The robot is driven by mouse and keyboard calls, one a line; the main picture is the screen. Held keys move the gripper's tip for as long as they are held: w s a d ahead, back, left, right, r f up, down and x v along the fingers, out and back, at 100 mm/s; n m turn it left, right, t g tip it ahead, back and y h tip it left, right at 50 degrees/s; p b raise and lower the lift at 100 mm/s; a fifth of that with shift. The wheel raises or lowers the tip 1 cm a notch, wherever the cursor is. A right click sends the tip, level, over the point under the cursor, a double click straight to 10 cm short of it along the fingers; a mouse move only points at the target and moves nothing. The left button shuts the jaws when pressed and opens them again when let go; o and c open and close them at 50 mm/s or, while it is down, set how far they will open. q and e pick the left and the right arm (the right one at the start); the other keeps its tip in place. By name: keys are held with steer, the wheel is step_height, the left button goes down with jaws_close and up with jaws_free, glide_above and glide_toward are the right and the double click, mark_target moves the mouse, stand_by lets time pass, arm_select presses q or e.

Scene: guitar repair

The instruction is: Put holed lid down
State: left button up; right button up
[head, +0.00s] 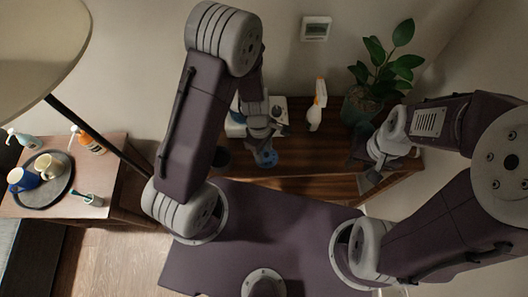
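A small round blue lid (266,158) shows at the tips of my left gripper (263,143), over the dark wooden cabinet top (310,157). The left fingers appear closed on the lid's edge. Its holes are too small to make out clearly, and whether it touches the wood cannot be told. My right gripper (367,177) hangs near the cabinet's right end, away from the lid. Its fingers are small and partly hidden, so their opening is unclear.
A white and blue appliance (237,124) stands behind the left gripper. A white spray bottle (316,108) and a potted plant (361,104) stand further right. A side table (112,160) holds a tray with cups.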

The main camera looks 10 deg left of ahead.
arm_select(q)
steer(key=s+a+r+m+t+p, duration=0.1)
steer(key=s+a+r+m, duration=0.1)
steer(key=a+r+m, duration=0.2)
steer(key=s+a+r+m+t+y+p, duration=0.1)
steer(key=a+r+m, duration=0.3)
steer(key=r+m, duration=0.6)
step_height(320, 180, up, 3)
steer(key=shift+s+r+p, duration=0.2)
steer(key=shift+s+p, duration=0.2)
arm_select(e)
step_height(320, 180, up, 4)
steer(key=shift+f, duration=0.1)
arm_select(q)
steer(key=shift+a, duration=0.1)
